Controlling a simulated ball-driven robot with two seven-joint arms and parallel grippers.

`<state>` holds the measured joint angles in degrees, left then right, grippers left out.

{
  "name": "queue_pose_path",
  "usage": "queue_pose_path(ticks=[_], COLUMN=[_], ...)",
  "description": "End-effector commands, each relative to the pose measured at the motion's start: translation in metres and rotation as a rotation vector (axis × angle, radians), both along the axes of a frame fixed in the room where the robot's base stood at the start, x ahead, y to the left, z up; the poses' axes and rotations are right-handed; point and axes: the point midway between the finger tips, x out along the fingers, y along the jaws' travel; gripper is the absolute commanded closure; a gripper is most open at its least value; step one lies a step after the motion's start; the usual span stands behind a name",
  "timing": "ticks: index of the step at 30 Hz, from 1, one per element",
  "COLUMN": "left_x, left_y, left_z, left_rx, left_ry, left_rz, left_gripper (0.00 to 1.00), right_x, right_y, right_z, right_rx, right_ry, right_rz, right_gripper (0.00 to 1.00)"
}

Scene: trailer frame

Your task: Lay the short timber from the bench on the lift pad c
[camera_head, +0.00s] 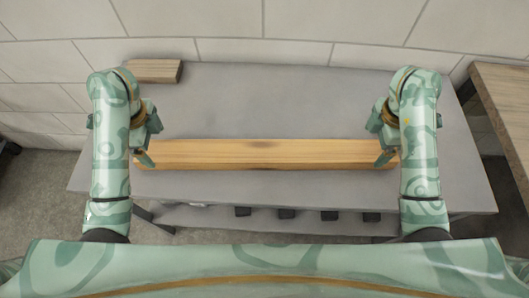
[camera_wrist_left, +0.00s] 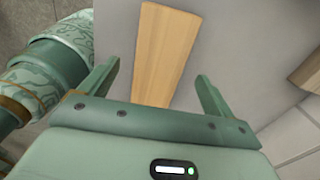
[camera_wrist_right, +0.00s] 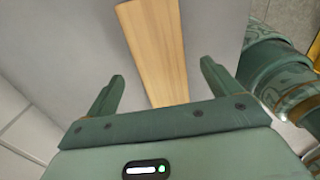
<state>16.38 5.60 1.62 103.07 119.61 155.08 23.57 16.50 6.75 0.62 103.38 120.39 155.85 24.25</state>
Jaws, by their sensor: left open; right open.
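A long light-brown timber (camera_head: 265,154) lies flat across the grey bench (camera_head: 270,105) in the head view. A shorter wooden block (camera_head: 155,71) lies at the bench's back left corner. I cannot tell which one the task calls short. My left gripper (camera_head: 146,158) is open at the long timber's left end, my right gripper (camera_head: 385,157) open at its right end. In the left wrist view the timber (camera_wrist_left: 163,50) shows between the open fingers; in the right wrist view the timber (camera_wrist_right: 155,50) does too. Neither gripper holds it. No lift pad shows.
A tiled wall (camera_head: 300,25) stands behind the bench. A wooden-topped table (camera_head: 505,100) is close at the right. A lower shelf (camera_head: 270,217) with several dark blocks shows under the bench's front edge.

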Motion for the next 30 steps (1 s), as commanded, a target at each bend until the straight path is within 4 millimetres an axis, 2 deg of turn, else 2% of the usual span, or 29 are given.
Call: queue_pose_path(ticks=[3,10,15,23,24,30], left_x=[-0.002,-0.001,-0.001,0.000,0.000,0.000], left_y=[-0.001,0.000,0.000,0.000,0.000,0.000], left_z=[-0.023,-0.053,-0.062,-0.062,-0.062,-0.062], left_rx=[-0.002,0.001,0.001,0.001,0.001,0.001], left_ry=[0.007,0.003,0.000,-0.001,-0.001,-0.001], left_rz=[-0.001,0.000,0.000,0.001,0.001,0.000], left_gripper=[0.11,0.11,0.11,0.11,0.14,0.69], right_x=[-0.002,-0.001,-0.001,-0.001,-0.001,0.000], right_y=[0.001,0.000,0.000,0.000,0.000,0.000], right_z=[-0.023,-0.053,-0.062,-0.063,-0.063,-0.062], right_rx=[0.003,-0.001,0.000,-0.001,-0.001,-0.001], right_ry=[0.009,0.005,0.002,0.000,0.000,0.000], right_rz=[0.002,0.001,0.000,0.001,0.001,0.001], right_gripper=[0.11,0.11,0.11,0.11,0.14,0.69])
